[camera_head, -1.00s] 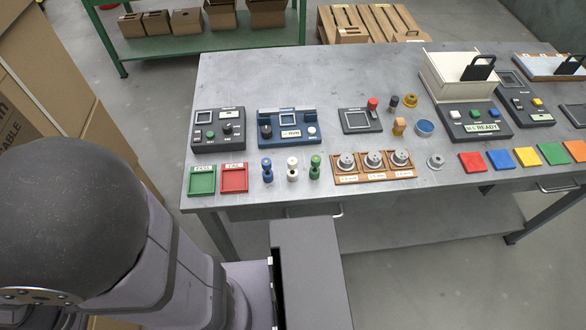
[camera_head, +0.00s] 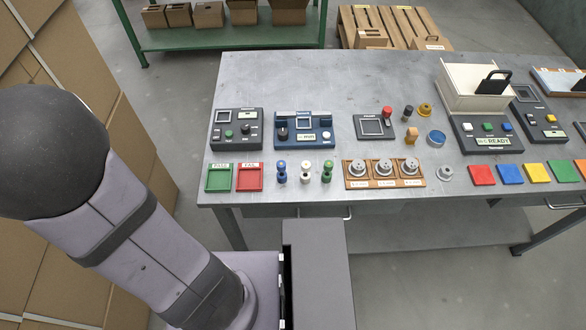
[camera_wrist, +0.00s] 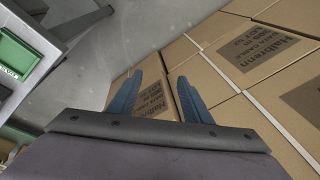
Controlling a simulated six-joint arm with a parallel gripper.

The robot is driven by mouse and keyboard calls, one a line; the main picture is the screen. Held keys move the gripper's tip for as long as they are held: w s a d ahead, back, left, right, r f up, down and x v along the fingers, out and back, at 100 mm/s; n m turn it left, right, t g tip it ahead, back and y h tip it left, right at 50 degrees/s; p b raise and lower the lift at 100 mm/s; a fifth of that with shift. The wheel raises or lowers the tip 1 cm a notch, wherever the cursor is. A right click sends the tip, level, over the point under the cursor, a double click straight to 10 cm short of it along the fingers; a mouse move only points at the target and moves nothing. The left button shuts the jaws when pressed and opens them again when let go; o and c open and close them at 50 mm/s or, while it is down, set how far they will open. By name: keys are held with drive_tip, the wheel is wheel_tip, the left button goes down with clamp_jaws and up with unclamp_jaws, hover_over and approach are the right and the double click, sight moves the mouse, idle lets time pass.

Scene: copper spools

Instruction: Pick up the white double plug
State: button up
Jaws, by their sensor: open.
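The white double plug (camera_head: 306,172) stands upright on the metal table (camera_head: 330,85), near its front edge. It is between a blue double plug (camera_head: 282,172) on its left and a green one (camera_head: 327,172) on its right. My gripper shows in the wrist view (camera_wrist: 158,97) with two blue fingers apart and nothing between them. It points at stacked cardboard boxes, away from the plugs. The head view shows my arm at the left, but I cannot see the gripper's fingers there.
Green (camera_head: 219,177) and red (camera_head: 250,177) trays lie left of the plugs. A wooden holder (camera_head: 384,183) with metal spools is to the right. Blue (camera_head: 304,143) and dark (camera_head: 236,143) devices stand behind. Cardboard boxes (camera_head: 75,215) stack at the left.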

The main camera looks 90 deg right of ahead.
drive_tip(key=s+d+m+h+p, duration=0.2)
drive_tip(key=s+d+m, duration=0.45)
drive_tip(key=d, duration=0.65)
drive_tip(key=m+g+h+p, duration=0.2)
drive_tip(key=m+g+p, duration=0.2)
drive_tip(key=m, duration=0.4)
approach(306, 171)
drive_tip(key=w+d+f, duration=0.3)
drive_tip(key=w+d, duration=0.2)
drive_tip(key=w, duration=0.7)
drive_tip(key=s+a+m, duration=0.1)
drive_tip(key=s, duration=0.2)
drive_tip(key=s+a+f+m+g, duration=0.1)
drive_tip(key=s, duration=0.3)
drive_tip(key=s+m, duration=0.1)
drive_tip(key=s, duration=0.3)
drive_tip(key=shift+s+a+f+g+y+p, duration=0.15)
drive_tip(key=shift+a+f+g+y+p, duration=0.15)
drive_tip(key=shift+a+f+g+p, duration=0.1)
drive_tip(key=shift+d+b+x, duration=0.2)
drive_tip(key=shift+b+x, duration=1.75)
drive_tip(key=shift+x, duration=1.65)
drive_tip(key=shift+r, duration=0.1)
clamp_jaws()
